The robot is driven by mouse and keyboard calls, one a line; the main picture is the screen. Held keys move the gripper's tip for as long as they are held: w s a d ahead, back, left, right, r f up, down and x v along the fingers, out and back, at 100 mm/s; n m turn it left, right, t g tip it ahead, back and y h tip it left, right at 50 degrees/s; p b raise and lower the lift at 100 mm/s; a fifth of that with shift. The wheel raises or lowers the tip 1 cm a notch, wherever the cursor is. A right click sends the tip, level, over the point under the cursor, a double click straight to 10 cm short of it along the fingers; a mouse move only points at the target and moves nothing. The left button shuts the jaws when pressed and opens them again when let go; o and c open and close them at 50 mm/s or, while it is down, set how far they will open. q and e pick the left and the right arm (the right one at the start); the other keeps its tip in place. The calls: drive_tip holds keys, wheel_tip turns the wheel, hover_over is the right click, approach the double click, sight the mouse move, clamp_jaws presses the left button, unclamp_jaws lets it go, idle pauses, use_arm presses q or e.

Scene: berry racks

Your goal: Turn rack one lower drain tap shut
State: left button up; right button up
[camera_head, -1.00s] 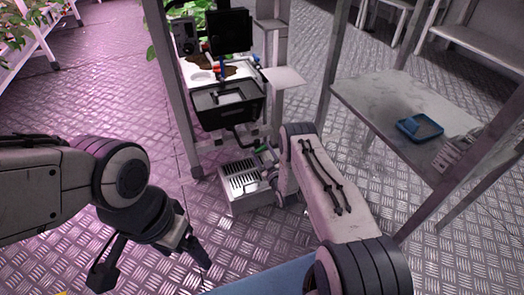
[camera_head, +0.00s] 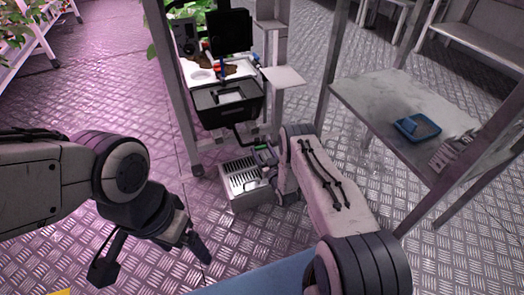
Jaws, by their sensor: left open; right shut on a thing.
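The rack's lower part holds a black tank (camera_head: 228,110). Below it a black drain pipe (camera_head: 243,136) leads down to a small tap with a green part (camera_head: 262,147). My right gripper (camera_head: 267,157) is at this tap, low beside the grey slotted box, and is shut on it; its own forearm hides much of the grip. I cannot tell the tap handle's exact angle. My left gripper (camera_head: 150,264) is open and empty above the floor at lower left, well apart from the rack.
A grey slotted metal box (camera_head: 243,182) stands on the floor under the tap. Rack posts (camera_head: 175,95) rise close by. A table (camera_head: 365,95) at right carries a blue tray (camera_head: 417,128). The patterned metal floor between my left gripper and the rack is clear.

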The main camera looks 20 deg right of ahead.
drive_tip(key=shift+f, duration=0.1)
drive_tip(key=o, duration=1.4)
drive_tip(key=shift+s, duration=0.1)
drive_tip(key=shift+s+d+p, duration=0.1)
drive_tip(key=shift+s+p, duration=0.15)
drive_tip(key=shift+p, duration=0.05)
drive_tip(key=s+p, duration=0.4)
drive_tip(key=s, duration=0.6)
drive_tip(key=shift+d, duration=0.15)
